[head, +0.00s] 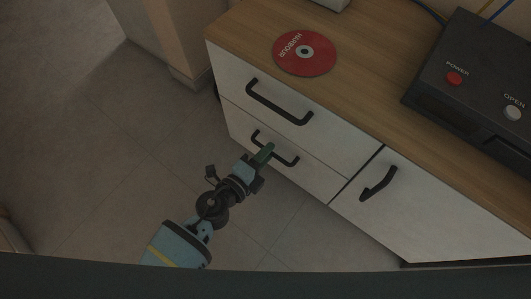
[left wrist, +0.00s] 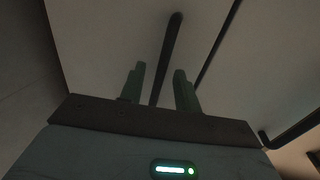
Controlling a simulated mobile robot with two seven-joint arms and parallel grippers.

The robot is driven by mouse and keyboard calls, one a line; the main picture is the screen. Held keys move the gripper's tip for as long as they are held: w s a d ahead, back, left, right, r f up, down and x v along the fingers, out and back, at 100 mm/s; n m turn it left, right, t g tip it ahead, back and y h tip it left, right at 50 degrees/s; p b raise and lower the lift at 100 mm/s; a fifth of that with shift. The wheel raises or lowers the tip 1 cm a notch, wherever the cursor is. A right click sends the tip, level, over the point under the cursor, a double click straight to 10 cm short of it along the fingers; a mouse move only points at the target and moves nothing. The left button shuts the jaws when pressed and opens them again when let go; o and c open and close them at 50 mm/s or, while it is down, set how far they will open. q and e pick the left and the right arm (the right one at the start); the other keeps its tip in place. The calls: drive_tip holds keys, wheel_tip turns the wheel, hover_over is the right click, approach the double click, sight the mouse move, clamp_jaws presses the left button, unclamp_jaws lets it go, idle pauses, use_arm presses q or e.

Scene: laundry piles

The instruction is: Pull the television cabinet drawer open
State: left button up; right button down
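The television cabinet (head: 375,110) has a wood top and white fronts. Its upper drawer (head: 232,72) and lower drawer (head: 318,178) look flush with the front, each with a dark bar handle. My left gripper (head: 264,153) is at the lower drawer's handle (head: 289,158) and hides part of it. In the left wrist view, the dark handle (left wrist: 171,45) runs between my two green fingers (left wrist: 159,85), with a visible gap on both sides. The gripper is open; contact with the handle does not show. My right gripper is not in view.
A red disc (head: 318,62) lies on the cabinet top. A dark box (head: 480,75) with POWER and OPEN buttons stands at the right. Another front with a handle (head: 378,184) is right of the drawers. Tiled floor (head: 120,130) in front is clear.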

use_arm(q)
drive_tip(key=shift+w+d, duration=0.1)
drive_tip(key=shift+w, duration=0.05)
drive_tip(key=shift+c, duration=0.3)
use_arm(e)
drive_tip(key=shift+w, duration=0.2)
use_arm(q)
clamp_jaws()
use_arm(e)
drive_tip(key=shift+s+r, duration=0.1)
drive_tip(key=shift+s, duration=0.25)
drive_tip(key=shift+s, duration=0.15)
